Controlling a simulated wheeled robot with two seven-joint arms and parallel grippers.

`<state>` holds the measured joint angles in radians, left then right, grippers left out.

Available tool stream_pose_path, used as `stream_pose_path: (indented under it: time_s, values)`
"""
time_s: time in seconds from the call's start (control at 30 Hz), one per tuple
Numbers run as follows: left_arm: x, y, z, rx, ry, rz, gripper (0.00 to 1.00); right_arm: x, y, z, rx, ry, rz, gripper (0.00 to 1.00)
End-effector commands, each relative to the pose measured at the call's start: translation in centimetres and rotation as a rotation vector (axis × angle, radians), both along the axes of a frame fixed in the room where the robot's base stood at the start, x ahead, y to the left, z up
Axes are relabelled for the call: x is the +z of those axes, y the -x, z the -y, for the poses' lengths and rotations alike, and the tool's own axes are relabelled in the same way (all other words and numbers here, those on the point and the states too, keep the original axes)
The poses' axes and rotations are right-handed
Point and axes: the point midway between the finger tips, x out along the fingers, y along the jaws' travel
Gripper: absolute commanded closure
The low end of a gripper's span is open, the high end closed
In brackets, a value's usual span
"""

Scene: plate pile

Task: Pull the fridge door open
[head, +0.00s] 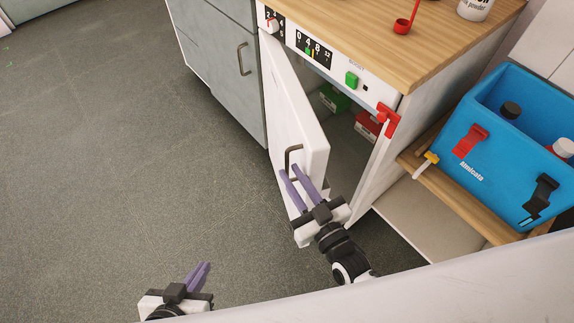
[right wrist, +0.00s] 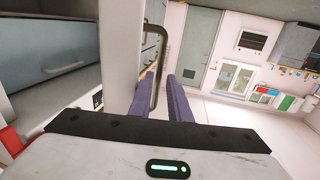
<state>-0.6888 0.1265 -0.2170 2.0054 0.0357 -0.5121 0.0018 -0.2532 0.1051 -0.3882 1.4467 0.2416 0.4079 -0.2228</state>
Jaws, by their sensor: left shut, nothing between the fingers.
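The white fridge door (head: 291,112) stands part-way open, swung out from the cabinet under the wooden worktop. Its dark bar handle (head: 293,155) is on the outer face, near the free edge. My right gripper (head: 290,172) is at the handle with its fingers apart. In the right wrist view the handle (right wrist: 163,45) runs down between the two purple fingers (right wrist: 167,95), with some gap visible. The door edge (right wrist: 123,55) is left of the fingers. My left gripper (head: 203,268) is shut and empty, low over the floor, away from the door.
Inside the fridge are a green box (head: 334,98) and a red box (head: 367,125). A red latch (head: 387,120) is on the cabinet's front corner. A blue crate (head: 500,140) stands on a wooden shelf to the right. The grey floor (head: 120,130) left of the door is clear.

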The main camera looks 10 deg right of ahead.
Motion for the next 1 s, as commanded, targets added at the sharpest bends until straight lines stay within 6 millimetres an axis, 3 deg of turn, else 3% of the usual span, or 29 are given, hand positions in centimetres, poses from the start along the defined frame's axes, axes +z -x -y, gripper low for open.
stream_pose_path:
  time_s: [0.1, 0.33, 0.7, 0.8, 1.0]
  values:
    - [0.3, 0.0, 0.0, 0.001, -0.001, 0.000, 1.00, 0.0, 2.5, 0.8, 0.000, 0.001, -0.004, 0.83]
    - [0.3, 0.1, 0.0, 0.000, -0.001, -0.003, 1.00, 0.0, 5.6, 1.7, 0.001, 0.001, 0.000, 0.83]
    - [0.0, 0.2, -0.1, 0.002, -0.002, -0.007, 1.00, 0.1, 6.3, 1.9, 0.001, 0.000, 0.002, 0.83]
    - [0.0, 0.2, -0.1, 0.002, -0.002, -0.007, 1.00, 0.0, 6.3, 1.9, 0.002, 0.002, -0.006, 0.98]
    - [0.1, 0.0, -0.1, 0.002, -0.001, -0.003, 1.00, -1.5, 7.0, 1.7, 0.023, 0.031, -0.174, 1.00]
